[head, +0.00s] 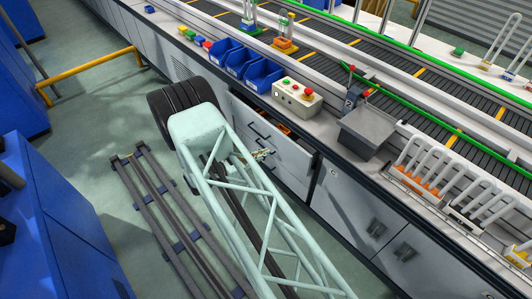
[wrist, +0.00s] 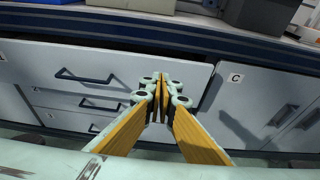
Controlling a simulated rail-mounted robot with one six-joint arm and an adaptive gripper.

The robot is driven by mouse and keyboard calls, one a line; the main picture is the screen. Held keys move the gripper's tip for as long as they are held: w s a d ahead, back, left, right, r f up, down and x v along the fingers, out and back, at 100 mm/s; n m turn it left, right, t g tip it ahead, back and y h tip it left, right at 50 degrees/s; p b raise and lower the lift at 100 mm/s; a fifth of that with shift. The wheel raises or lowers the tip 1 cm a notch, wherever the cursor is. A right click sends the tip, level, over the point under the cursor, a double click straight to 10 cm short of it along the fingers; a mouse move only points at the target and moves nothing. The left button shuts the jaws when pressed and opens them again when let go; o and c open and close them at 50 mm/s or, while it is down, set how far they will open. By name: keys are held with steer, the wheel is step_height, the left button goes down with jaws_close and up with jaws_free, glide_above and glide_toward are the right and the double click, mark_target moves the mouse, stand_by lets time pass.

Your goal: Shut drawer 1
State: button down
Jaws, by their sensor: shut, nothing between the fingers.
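The top drawer (head: 287,152) of the drawer unit stands partly pulled out below the worktop, with orange items showing inside. My gripper (head: 264,154) is shut and empty in front of this drawer. In the wrist view my gripper (wrist: 163,90) points at the front, right of the handle. I cannot tell whether the fingertips touch it.
Lower drawers (wrist: 95,103) sit below the top one. A cabinet marked C (wrist: 262,105) stands to the right. A button box (head: 297,97) and blue bins (head: 243,65) stand on the worktop above. A rail track (head: 165,215) runs along the floor.

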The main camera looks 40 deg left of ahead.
glide_toward(289, 141)
steer(key=w+f, duration=0.2)
steer(key=w, duration=0.2)
steer(key=shift+d+b+x, duration=0.25)
steer(key=shift+b+x, duration=0.3)
steer(key=shift+x, duration=0.6)
steer(key=shift+w+r, duration=0.1)
steer(key=shift+w+d+b, duration=0.25)
steer(key=shift+w+b, duration=0.5)
steer(key=shift+w, duration=0.55)
steer(key=shift+s, duration=0.15)
steer(key=shift+s+a, duration=0.2)
steer(key=shift+s, duration=0.7)
steer(key=v, duration=1.1)
steer(key=shift+s+p, duration=0.35)
steer(key=shift+s, duration=0.1)
